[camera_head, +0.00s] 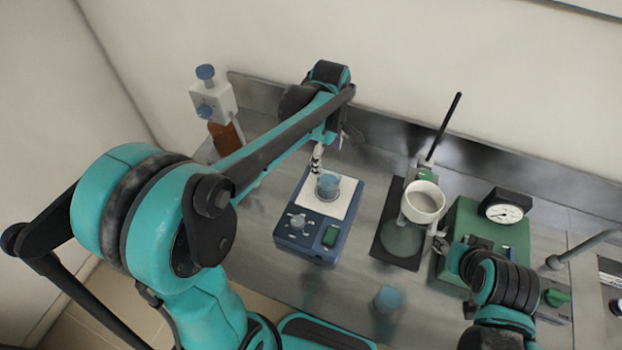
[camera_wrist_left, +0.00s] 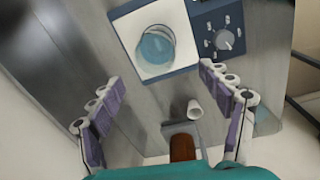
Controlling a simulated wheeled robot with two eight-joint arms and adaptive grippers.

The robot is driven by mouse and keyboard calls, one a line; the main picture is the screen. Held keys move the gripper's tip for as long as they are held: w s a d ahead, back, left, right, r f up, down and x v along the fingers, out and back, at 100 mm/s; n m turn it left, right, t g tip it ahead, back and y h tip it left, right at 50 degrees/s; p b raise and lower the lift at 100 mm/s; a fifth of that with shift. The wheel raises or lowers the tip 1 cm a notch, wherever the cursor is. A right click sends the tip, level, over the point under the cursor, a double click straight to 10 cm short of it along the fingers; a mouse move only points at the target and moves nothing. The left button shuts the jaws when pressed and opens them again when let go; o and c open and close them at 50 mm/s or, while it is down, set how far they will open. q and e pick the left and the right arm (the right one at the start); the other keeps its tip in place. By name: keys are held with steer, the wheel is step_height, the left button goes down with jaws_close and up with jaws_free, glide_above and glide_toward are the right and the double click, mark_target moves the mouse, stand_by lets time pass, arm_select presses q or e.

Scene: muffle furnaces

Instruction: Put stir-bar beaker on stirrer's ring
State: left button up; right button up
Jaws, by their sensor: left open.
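A small glass beaker with blue liquid (camera_head: 328,186) stands upright on the white top plate of the blue stirrer (camera_head: 297,240). The left wrist view also shows this beaker (camera_wrist_left: 157,46) on the white plate of the stirrer (camera_wrist_left: 205,45). A second beaker with blue liquid (camera_head: 388,299) stands on the bench near the front edge. I cannot make out a stir bar in either. My left gripper (camera_head: 318,158) is just behind the beaker on the stirrer; its fingers are spread and empty in the wrist view (camera_wrist_left: 158,76). My right gripper (camera_head: 458,257) is by the green device, its fingers unclear.
An amber bottle with a white dispenser (camera_head: 212,97) stands at the back left. A stand with a black rod (camera_head: 443,130) and a white cup (camera_head: 424,200) over a flask is right of the stirrer. A green device with a dial (camera_head: 503,212) stands further right.

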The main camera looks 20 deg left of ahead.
arm_select(q)
steer(key=s+a+r+m+t, duration=0.1)
steer(key=s+m+t, duration=0.5)
steer(key=s+m, duration=0.9)
steer(key=shift+s+a+r+m+t, duration=0.3)
steer(key=shift+a+r+m, duration=0.1)
steer(key=shift+a, duration=0.3)
steer(key=shift+f, duration=0.15)
step_height(320, 180, down, 7)
steer(key=b, duration=0.7)
steer(key=shift+f, duration=0.15)
